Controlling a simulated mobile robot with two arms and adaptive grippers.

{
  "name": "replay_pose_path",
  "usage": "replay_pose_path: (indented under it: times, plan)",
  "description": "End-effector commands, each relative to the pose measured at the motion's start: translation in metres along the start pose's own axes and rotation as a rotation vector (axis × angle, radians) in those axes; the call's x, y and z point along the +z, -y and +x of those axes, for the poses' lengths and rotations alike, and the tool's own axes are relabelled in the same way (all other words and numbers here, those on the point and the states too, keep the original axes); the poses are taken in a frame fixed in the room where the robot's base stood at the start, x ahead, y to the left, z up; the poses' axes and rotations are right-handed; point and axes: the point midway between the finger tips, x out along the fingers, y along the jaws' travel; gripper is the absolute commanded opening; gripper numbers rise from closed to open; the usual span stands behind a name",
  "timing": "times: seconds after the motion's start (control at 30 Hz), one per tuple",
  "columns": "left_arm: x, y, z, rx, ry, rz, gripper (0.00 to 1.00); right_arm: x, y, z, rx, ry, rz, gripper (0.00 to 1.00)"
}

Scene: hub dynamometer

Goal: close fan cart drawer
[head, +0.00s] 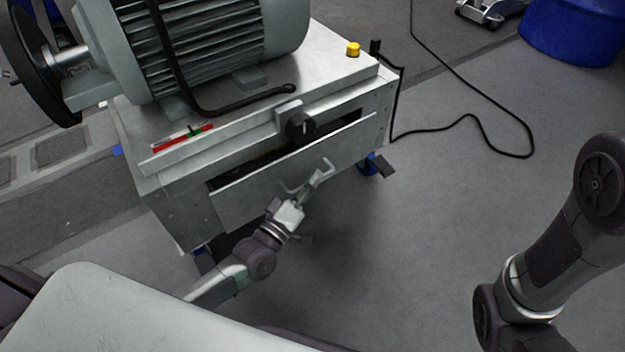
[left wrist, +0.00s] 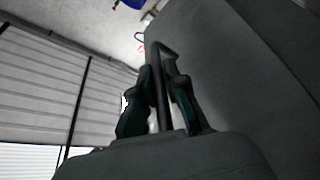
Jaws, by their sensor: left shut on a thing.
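The fan cart (head: 178,205) is a grey metal box with a large motor on top. Its drawer (head: 255,185) stands partly open, with a dark gap between the drawer front and the cart body. A thin bar handle (head: 325,165) sticks out from the drawer front. My left gripper (head: 308,188) is at this handle. In the left wrist view, the left gripper (left wrist: 160,95) has its fingers on both sides of the handle bar (left wrist: 157,75), shut on it. The drawer front (left wrist: 215,60) fills the right of that view. My right arm shows at the right; its gripper is out of view.
A black knob (head: 300,127) sits on the cart above the drawer. A yellow button (head: 353,49) is on its top. A black cable (head: 475,120) lies on the floor at the right. A blue drum (head: 575,30) stands at the back right. Floor right of the cart is mostly clear.

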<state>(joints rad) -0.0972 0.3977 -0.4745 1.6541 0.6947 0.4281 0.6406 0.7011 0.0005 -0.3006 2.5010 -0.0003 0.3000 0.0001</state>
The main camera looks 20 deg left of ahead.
Motion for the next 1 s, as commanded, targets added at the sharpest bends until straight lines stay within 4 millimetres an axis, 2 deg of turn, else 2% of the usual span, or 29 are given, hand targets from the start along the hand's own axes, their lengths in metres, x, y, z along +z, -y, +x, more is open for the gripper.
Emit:
replay_pose_path:
  times: [0.23,0.5,0.73,0.77,0.9,1.0]
  plan:
    - [-0.003,0.003,0.001,-0.001,0.001,0.003,0.00,0.000,0.000,-0.001,0.000,0.000,0.000,0.00]
    - [-0.029,0.022,0.012,-0.002,0.002,0.003,0.00,-0.001,0.001,-0.004,0.000,0.001,0.000,0.00]
    - [-0.031,0.023,0.013,-0.004,-0.001,0.002,0.00,-0.001,0.001,-0.004,0.000,0.001,0.000,0.00]
    - [-0.031,0.023,0.013,-0.004,-0.002,0.002,0.15,-0.001,0.001,-0.004,0.000,0.001,0.000,0.00]
    - [-0.031,0.022,0.013,-0.003,-0.001,0.002,0.37,-0.001,0.001,-0.004,0.000,0.001,0.000,0.00]
    - [-0.030,0.022,0.012,-0.002,-0.001,0.001,0.37,-0.001,0.001,-0.004,0.000,0.002,0.000,0.00]
